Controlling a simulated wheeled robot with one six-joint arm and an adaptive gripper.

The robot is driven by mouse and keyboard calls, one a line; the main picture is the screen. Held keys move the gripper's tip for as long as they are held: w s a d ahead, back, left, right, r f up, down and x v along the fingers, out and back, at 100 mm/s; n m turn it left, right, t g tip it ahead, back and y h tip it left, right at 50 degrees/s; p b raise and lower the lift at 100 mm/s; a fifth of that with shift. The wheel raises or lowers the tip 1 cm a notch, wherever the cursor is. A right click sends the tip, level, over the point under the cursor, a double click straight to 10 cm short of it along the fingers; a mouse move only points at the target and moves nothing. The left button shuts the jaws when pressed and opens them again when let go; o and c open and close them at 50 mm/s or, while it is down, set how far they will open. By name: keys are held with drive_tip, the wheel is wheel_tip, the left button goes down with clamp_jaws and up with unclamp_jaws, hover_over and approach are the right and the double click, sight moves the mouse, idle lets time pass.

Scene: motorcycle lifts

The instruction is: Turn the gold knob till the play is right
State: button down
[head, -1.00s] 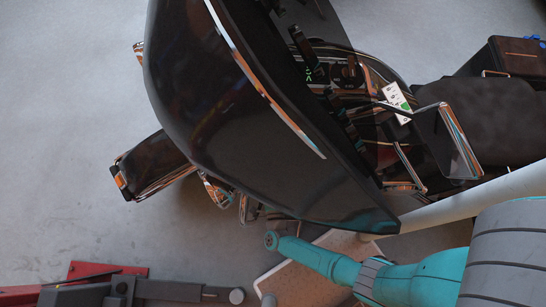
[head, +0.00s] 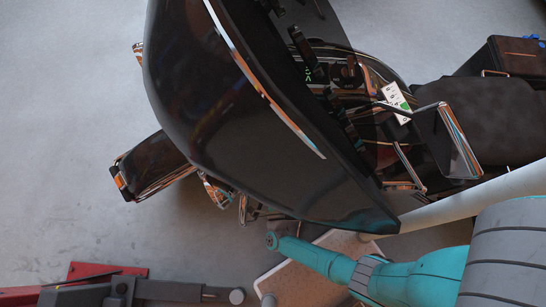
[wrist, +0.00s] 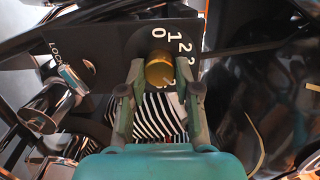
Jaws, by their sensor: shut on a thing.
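The gold knob (wrist: 159,69) shows in the wrist view, in front of a black dial plate (wrist: 158,38) with white numerals, of which 0, 1 and 2 read clearly. My gripper (wrist: 160,80) is shut on the knob, one finger on its left side and one on its right. The fingers hide part of the knob's sides and the dial's lower part. A small light mark shows low on the knob; I cannot tell which numeral it faces. In the head view, I cannot make out the knob or the gripper's fingers.
A black-and-white striped surface (wrist: 158,115) lies behind my fingers. In the head view, the dark motorcycle fairing (head: 235,110) fills the middle, and a red and grey lift part (head: 110,287) lies lower left.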

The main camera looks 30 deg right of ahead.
drive_tip(key=c, duration=0.8)
unclamp_jaws()
drive_tip(key=shift+v, duration=6)
drive_tip(key=shift+s, duration=0.1)
